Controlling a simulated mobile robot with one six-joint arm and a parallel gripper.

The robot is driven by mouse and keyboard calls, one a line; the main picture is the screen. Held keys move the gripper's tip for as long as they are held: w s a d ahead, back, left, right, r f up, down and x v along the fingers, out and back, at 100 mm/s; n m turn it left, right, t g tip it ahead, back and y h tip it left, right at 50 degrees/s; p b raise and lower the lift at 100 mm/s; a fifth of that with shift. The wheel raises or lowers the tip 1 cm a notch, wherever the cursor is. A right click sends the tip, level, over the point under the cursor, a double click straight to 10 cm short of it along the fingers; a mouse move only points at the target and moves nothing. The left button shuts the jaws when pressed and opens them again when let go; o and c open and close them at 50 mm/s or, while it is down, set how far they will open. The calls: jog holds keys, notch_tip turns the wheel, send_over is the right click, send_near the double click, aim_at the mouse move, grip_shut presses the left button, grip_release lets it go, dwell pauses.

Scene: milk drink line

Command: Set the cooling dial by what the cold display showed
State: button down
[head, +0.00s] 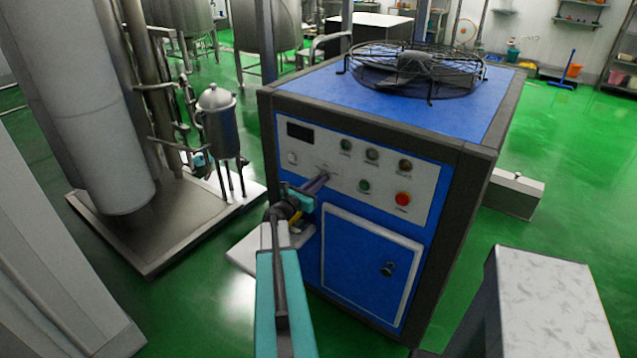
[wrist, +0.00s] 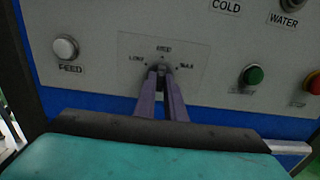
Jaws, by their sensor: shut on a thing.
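The blue cooling unit stands in front of me, with a pale control panel (head: 418,173) on its near side. My gripper (head: 324,178) reaches the lower left part of this panel. In the wrist view, my gripper's two purple fingers (wrist: 161,82) close in on the small dark cooling dial (wrist: 161,68). Marks that look like LOW, MED and MAX surround the dial. The fingers hide much of it, so I cannot tell which mark it points to. The display (head: 300,131) at the panel's upper left looks dark and shows no readable value from here.
A white FEED button (wrist: 65,48) sits left of the dial. A green button (wrist: 253,75) and a red button (head: 402,199) sit to its right. A fan guard (head: 415,68) tops the unit. A door with a dark knob (head: 388,269) is below the panel.

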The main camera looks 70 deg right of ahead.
jog(key=shift+f+m+b, duration=0.2)
jog(key=shift+m+b, duration=0.5)
jog(key=shift+b, duration=1.15)
jog(key=m+b, duration=1)
jog(key=b, duration=0.8)
jog(key=shift+r+m+b, duration=0.2)
jog(key=shift+m+b, duration=0.2)
jog(key=c, duration=1.8)
grip_release()
jog(key=shift+a, duration=0.1)
